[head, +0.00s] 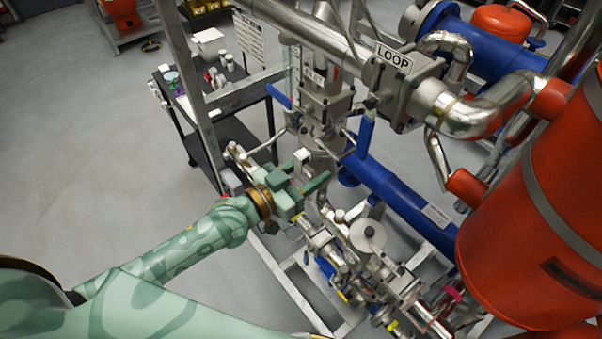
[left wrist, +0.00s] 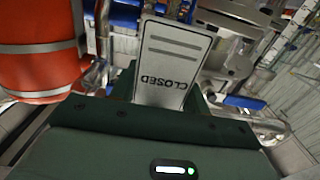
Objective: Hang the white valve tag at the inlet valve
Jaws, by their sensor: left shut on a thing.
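My left gripper (head: 312,172) reaches in among the pipes of the skid and is shut on the white valve tag (left wrist: 172,62). In the left wrist view the tag sticks out from the fingers, its word CLOSED upside down. In the head view only a small pale patch shows at the fingers, and I cannot tell if it is the tag. The inlet valve (head: 322,103), under a partly readable INLET plate (head: 312,70), is above and beyond the gripper. Blue handles (head: 278,96) (head: 365,138) are on either side of it. I cannot tell whether the tag touches anything.
A LOOP plate (head: 393,59) hangs on the upper pipe. A large orange tank (head: 535,200) stands at right, and a blue pipe (head: 405,205) runs beyond the gripper. A dark cart (head: 232,140) stands behind the frame post. Open floor (head: 90,150) lies to the left.

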